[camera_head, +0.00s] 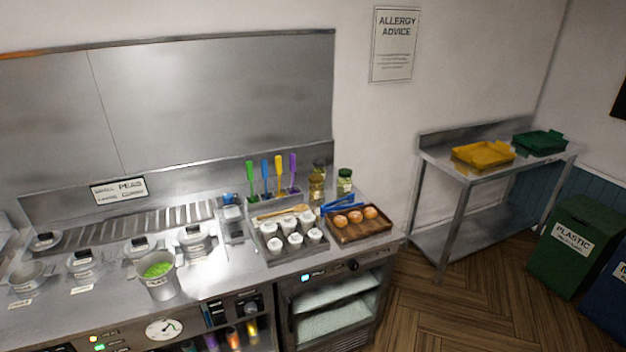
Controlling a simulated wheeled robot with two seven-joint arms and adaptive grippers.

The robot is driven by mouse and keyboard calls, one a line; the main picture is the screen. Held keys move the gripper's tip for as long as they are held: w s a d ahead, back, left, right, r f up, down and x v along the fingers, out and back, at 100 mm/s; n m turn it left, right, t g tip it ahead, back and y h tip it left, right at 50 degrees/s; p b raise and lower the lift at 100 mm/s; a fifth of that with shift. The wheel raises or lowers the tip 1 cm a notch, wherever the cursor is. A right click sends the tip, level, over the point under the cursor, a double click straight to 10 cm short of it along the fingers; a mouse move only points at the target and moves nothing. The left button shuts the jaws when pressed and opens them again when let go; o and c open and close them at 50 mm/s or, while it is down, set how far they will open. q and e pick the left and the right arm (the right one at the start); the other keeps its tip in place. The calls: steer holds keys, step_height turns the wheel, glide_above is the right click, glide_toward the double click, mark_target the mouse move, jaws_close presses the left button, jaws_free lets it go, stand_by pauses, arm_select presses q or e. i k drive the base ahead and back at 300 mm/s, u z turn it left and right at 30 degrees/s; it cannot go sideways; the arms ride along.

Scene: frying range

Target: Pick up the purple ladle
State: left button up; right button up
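The purple ladle (293,172) stands upright at the right end of a row of coloured utensils at the back of the steel counter. Its purple handle shows; its lower end sits low in the holder and is hard to make out. A yellow-handled utensil (279,174) is just left of it, then a blue one (265,176) and a green one (250,178). Neither of my grippers shows in the head view.
In front of the utensils is a tray (272,258) of white cups. Jars (344,181) stand to the right, near blue tongs (342,204) and a wooden tray (368,233) of round brown items. A pot of peas (161,283) stands left. Open floor (430,318) lies right.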

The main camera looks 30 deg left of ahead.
mark_target(292, 163)
steer(key=u, duration=0.15)
steer(key=i, duration=0.85)
steer(key=u, duration=1.3)
steer(key=i, duration=0.8)
steer(key=u, duration=0.75)
